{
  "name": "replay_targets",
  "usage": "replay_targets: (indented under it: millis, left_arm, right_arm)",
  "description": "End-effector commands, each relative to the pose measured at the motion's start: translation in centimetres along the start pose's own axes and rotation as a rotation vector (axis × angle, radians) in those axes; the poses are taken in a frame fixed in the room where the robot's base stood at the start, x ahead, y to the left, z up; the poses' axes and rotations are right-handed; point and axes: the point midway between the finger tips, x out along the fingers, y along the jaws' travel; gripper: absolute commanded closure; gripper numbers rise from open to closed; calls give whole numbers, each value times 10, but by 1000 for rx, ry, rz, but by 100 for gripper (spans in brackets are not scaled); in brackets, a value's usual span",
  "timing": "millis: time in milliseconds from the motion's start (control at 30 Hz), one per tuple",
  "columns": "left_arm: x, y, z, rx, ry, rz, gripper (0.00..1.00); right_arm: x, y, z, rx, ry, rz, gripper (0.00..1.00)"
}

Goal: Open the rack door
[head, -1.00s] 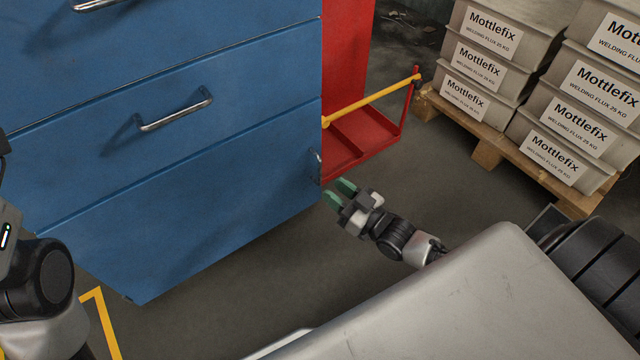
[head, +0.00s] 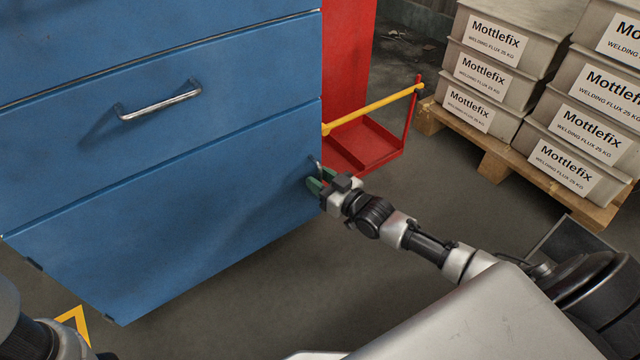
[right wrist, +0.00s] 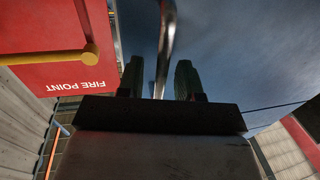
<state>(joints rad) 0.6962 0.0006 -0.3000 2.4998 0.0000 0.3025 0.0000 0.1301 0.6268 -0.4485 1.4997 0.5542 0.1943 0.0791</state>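The blue rack (head: 170,220) fills the left of the head view. Its lowest front panel is closed, with a small metal handle (head: 317,166) near the right edge. My right gripper (head: 322,183) is at this handle, its green fingers open. In the right wrist view the vertical handle bar (right wrist: 167,35) runs between the two fingers (right wrist: 159,78), with a gap on each side. The handle's lower end is hidden by the gripper. My left gripper is out of view; only part of that arm shows at the lower left.
A second bar handle (head: 158,101) is on the panel above. A red stand (head: 365,145) with a yellow bar is just right of the rack. Stacked grey flux boxes (head: 485,75) sit on a pallet (head: 497,160) farther right. Dark floor lies between.

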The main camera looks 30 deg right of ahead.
Motion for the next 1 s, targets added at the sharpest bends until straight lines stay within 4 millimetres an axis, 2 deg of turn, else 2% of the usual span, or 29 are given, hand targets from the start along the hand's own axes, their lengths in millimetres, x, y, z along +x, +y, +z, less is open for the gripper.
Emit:
replay_targets:
  millis: [267, 500, 833, 967, 1000]
  left_arm:
    - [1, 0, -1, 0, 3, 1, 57]
    - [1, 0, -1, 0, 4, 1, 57]
    - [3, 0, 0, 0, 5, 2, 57]
    - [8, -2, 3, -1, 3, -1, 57]
    - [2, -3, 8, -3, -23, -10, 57]
  right_arm:
    - [1, 0, 0, 0, -1, 0, 65]
    - [1, 0, 0, 0, -1, 0, 100]
    - [0, -1, -1, 1, -1, 2, 100]
    - [-8, -2, -2, 4, -2, 13, 100]
    - [-12, -3, -3, 4, -3, 19, 100]
